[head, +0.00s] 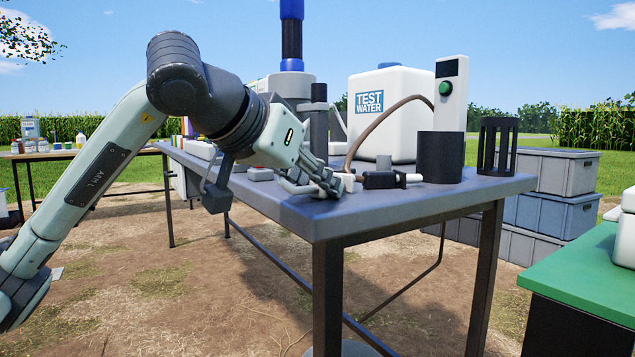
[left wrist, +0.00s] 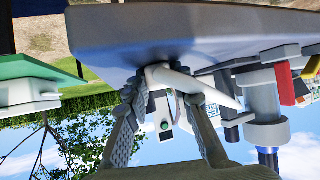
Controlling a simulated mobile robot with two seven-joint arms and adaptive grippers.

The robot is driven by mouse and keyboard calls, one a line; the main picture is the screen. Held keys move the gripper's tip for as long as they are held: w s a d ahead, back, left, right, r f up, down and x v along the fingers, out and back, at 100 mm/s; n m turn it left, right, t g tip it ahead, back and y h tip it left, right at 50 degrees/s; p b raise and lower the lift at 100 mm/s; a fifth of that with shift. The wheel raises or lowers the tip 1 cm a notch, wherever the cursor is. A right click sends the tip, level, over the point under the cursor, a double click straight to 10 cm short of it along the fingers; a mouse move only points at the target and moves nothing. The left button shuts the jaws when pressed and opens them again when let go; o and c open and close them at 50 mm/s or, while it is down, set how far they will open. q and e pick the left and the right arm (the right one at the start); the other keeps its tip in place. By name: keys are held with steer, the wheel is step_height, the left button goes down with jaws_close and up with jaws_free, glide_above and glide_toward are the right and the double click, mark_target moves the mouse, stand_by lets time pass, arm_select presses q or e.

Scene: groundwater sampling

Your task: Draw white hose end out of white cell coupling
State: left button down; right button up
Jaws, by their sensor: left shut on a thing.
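My left gripper (head: 328,184) reaches in from the left, low over the front part of the grey table. Its fingers are shut on a white hose end (head: 347,182), whose pale tip shows just beyond the fingertips. In the left wrist view, which is upside down, a white tapered hose piece (left wrist: 190,82) lies across between the fingers (left wrist: 165,92). Just right of the fingertips lies a small dark cell (head: 380,180) with a white coupling (head: 413,178) on its right side. I cannot tell whether the hose end touches the cell. My right gripper is not in view.
On the grey table (head: 400,203) stand a white TEST WATER tank (head: 400,125), a white handheld unit with a green button (head: 452,95), a dark cup (head: 440,158) and a black open cage (head: 497,147). Grey crates (head: 570,172) and a green-topped table (head: 590,275) are at right.

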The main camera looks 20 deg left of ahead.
arm_select(q)
steer(key=shift+f, duration=0.35)
steer(key=c, duration=1.2)
jaws_free()
steer(key=shift+f, duration=0.15)
steer(key=shift+s, duration=0.1)
steer(key=v, duration=1.2)
steer(key=shift+r, duration=0.4)
steer(key=shift+r, duration=0.1)
